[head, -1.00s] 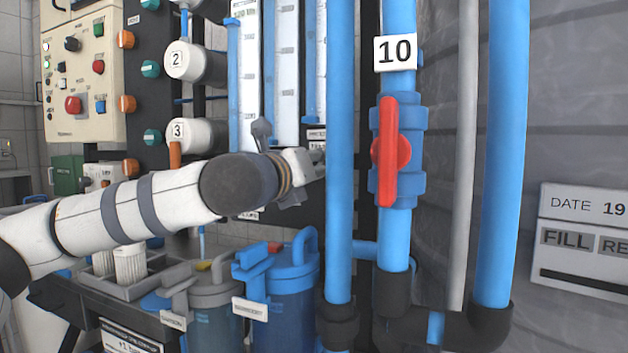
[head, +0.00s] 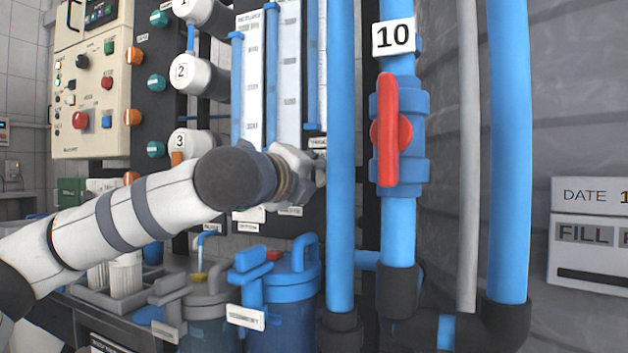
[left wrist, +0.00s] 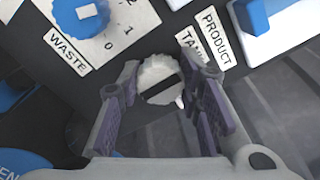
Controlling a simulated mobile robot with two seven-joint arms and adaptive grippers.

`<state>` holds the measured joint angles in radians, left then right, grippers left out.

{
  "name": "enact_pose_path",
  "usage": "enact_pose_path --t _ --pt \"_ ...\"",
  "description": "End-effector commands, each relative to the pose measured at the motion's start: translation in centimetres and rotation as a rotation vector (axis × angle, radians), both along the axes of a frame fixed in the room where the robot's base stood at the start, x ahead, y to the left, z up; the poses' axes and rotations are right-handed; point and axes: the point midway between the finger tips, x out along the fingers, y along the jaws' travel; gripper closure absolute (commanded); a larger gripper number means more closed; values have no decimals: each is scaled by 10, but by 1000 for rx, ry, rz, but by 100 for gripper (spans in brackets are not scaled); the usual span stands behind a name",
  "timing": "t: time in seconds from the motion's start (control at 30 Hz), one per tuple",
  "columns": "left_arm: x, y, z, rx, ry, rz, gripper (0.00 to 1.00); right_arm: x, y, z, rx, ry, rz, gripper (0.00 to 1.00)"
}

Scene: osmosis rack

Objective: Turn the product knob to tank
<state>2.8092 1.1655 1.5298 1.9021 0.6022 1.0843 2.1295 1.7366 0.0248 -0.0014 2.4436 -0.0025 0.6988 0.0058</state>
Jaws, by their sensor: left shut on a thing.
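The product knob (left wrist: 158,72) is a pale round knob with a ribbed edge and a dark bar across it, seen in the left wrist view. A small white tip shows at its lower right edge. My left gripper (left wrist: 162,92) is shut on the knob, one purple-padded finger on each side. The TANK label (left wrist: 191,45) and PRODUCT label (left wrist: 216,38) lie by the right finger, the TANK one partly hidden. The WASTE label (left wrist: 68,50) lies to the upper left. In the head view, my left gripper (head: 318,168) hides the knob.
A blue pipe (head: 341,120) stands close to the right of my gripper. Behind it is a blue valve with a red handle (head: 389,130). Blue (head: 285,290) and grey (head: 205,305) filter housings stand below. A blue-and-white dial (left wrist: 85,18) is near the WASTE label.

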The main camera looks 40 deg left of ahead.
Motion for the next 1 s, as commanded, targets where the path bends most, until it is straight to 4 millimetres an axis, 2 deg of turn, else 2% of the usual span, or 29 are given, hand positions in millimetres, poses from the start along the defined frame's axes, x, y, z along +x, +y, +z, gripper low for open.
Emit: enact_pose_path --t 0.4,0.43,0.5,0.53,0.83,0.93,1.0 --pt "0 0 0 -8 -2 0 96 0 0 0 0 1 0 100" --pt "0 0 0 -8 -2 0 66 0 0 0 0 1 0 100" --pt "0 0 0 -8 -2 0 50 0 0 0 0 1 0 100" --pt "0 0 0 -8 -2 0 47 0 0 0 0 1 0 100" --pt "-2 -1 0 -7 -2 -1 47 0 0 0 0 1 0 100" --pt "-17 -4 1 -7 -4 -2 47 0 0 0 0 1 0 100" --pt "-35 -9 1 -6 -6 -3 47 0 0 0 0 1 0 100"
